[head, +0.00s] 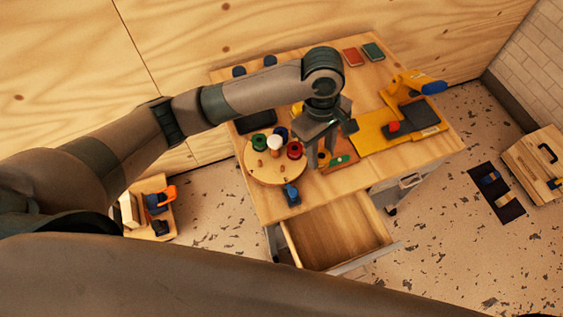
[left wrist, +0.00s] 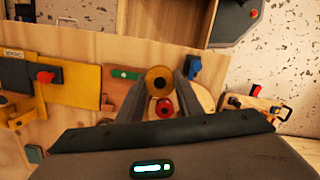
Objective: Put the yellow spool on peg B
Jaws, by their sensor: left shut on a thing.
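My left gripper (head: 318,160) is shut on the yellow spool (left wrist: 160,80), which sits between its two fingers in the left wrist view. In the head view the yellow spool (head: 323,157) is partly hidden by the fingers, over the table right of the round wooden board (head: 263,176). The board carries a green spool (head: 259,142), a red spool (head: 294,150), a white spool (head: 274,143) and a blue spool (head: 282,132). Short wooden pegs show on it. I cannot read any peg letters. My right gripper is not in view.
A green-and-brown piece (head: 342,161) lies right of the gripper. A yellow board (head: 376,134) with a red knob is farther right. A blue object (head: 291,195) stands near the front edge, above an open, empty drawer (head: 333,236).

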